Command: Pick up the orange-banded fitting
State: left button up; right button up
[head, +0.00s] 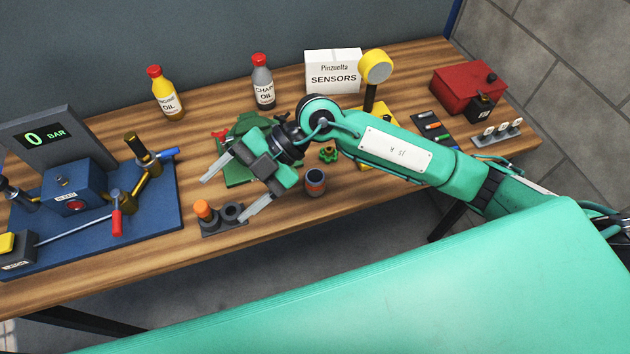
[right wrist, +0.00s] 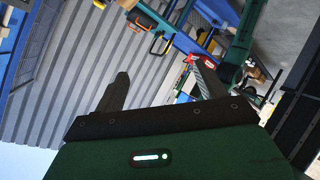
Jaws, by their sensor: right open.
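A short grey cylindrical fitting with an orange band (head: 315,183) stands upright near the front edge of the wooden bench. My right gripper (head: 222,199) is open and empty, left of this fitting in the head view and apart from it. Its fingers point to the left and down, over the bench near a dark holder (head: 232,226) with an orange-topped plug (head: 203,211). The right wrist view also shows my open right gripper (right wrist: 162,85) with nothing between the fingers; the fitting is not seen there. My left gripper is not in view.
A blue test rig (head: 165,213) with a gauge display stands at the left. A green part (head: 235,172) lies partly behind my right gripper. Two oil bottles (head: 166,93) (head: 263,82), a sensors box (head: 333,72) and a red case (head: 468,87) stand towards the back of the bench (head: 120,255).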

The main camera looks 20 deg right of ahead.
jog(key=w+d+f+m+t+h, duration=0.1)
jog(key=w+d+f+h, duration=0.35)
jog(key=d+h, duration=0.2)
jog(key=m+t+h, duration=0.2)
jog(key=m+h, duration=0.1)
jog(key=h, duration=0.3)
send_over(315, 176)
notch_tip(315, 176, down, 2)
jog(key=f+p, duration=0.1)
jog(key=f, duration=0.1)
jog(key=f+p, duration=0.1)
jog(key=f, duration=0.4)
jog(key=shift+s+d+f+p, duration=0.2)
jog(key=shift+d+f+p, duration=0.05)
jog(key=shift+f+p, duration=0.15)
jog(key=shift+a+f+p, duration=0.1)
jog(key=shift+f+p, duration=0.3)
jog(key=shift+p, duration=0.05)
notch_tip(315, 176, down, 4)
jog(key=shift+w+a+f+p, duration=0.1)
jog(key=shift+w+a+p, duration=0.05)
jog(key=shift+p, duration=1.05)
jog(key=shift+f, duration=0.25)
jog(key=c, duration=1.1)
